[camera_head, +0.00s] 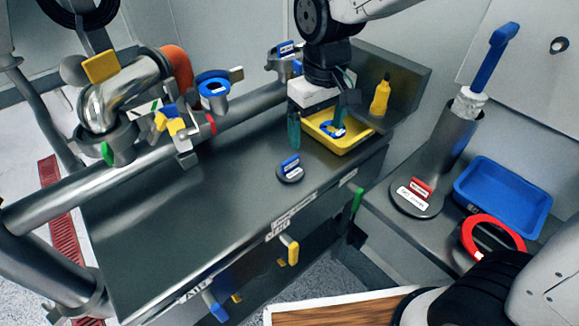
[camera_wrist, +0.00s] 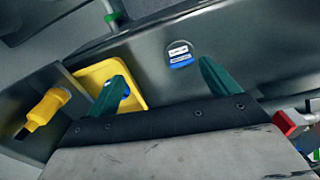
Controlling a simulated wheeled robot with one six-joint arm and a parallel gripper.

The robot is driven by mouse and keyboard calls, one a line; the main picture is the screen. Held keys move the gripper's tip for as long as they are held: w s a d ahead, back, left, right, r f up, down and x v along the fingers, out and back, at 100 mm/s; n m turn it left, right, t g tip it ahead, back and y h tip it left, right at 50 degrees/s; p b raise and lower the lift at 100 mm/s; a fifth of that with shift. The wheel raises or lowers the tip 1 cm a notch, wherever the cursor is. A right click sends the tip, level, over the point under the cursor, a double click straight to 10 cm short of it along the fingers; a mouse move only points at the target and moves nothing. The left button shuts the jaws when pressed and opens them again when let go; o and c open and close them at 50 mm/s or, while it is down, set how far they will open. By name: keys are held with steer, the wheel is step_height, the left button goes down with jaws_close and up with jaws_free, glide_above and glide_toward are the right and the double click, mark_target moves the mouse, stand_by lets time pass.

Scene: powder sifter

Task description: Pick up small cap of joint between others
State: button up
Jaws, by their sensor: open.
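The small cap (camera_head: 290,168) is a dark grey round disc with a blue grip and a white label, lying flat on the steel table. In the wrist view the cap (camera_wrist: 181,54) lies between and beyond the two green fingers, nearer the right one. My gripper (camera_head: 316,132) is open and empty, above the table behind and to the right of the cap, apart from it. Its fingers also show in the wrist view (camera_wrist: 163,72). A similar blue-gripped cap (camera_head: 286,49) shows at the far back, partly hidden by my arm.
A yellow tray (camera_head: 352,140) with a blue ring inside stands right of the cap, partly behind a finger. A yellow bottle (camera_head: 380,97) stands behind it. Steel pipework (camera_head: 150,185) runs along the left. A lower shelf holds a blue tray (camera_head: 490,205) and red ring (camera_head: 468,240).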

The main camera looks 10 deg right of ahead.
steer(key=n, duration=0.1)
glide_above(290, 159)
step_height(290, 159, down, 5)
steer(key=shift+a+r, duration=0.15)
steer(key=f, duration=0.7)
steer(key=shift+d+f, duration=0.1)
steer(key=shift+d, duration=0.1)
steer(key=c, duration=1.2)
